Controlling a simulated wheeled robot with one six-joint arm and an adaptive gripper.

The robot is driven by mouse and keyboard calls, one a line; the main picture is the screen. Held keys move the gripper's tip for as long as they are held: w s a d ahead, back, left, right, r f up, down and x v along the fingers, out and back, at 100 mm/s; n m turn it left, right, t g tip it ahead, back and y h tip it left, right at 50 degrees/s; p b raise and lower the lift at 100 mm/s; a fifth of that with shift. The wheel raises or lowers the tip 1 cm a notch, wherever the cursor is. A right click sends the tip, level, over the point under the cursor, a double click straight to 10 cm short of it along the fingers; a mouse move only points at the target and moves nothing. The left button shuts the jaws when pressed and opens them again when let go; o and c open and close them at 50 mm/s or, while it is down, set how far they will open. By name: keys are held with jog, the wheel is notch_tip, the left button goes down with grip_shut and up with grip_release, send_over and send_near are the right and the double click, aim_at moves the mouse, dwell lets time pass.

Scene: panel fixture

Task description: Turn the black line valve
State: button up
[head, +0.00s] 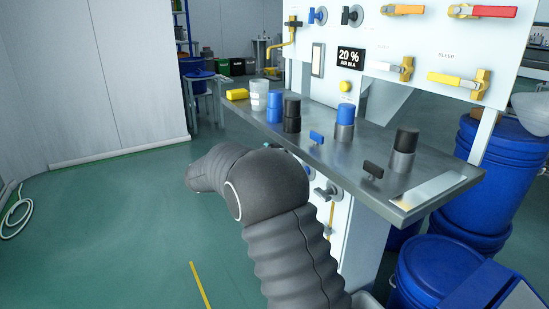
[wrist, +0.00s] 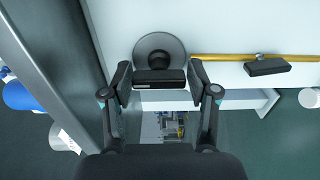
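A valve with a black bar handle (wrist: 160,78) on a round grey base (wrist: 160,49) sits on a white panel in the wrist view. My gripper (wrist: 160,76) has one finger at each end of this handle. The fingers are spread apart, with the handle between the tips; I cannot tell whether either tip touches it. In the head view, a dark-handled valve (head: 324,193) shows on the panel below the bench, beside my arm, and appears to be the same one. My gripper is hidden behind my arm there.
A yellow pipe (wrist: 225,57) with another black handle (wrist: 267,67) lies right of the valve in the wrist view. The metal bench (head: 345,160) overhangs the panel and carries several blue and black capped cylinders. Blue drums (head: 440,270) stand at right.

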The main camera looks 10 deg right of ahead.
jog(key=shift+o, duration=0.3)
jog(key=shift+a, duration=0.1)
jog(key=shift+a, duration=0.15)
jog(key=v, duration=1.1)
jog(key=shift+a, duration=0.25)
jog(key=shift+s, duration=0.15)
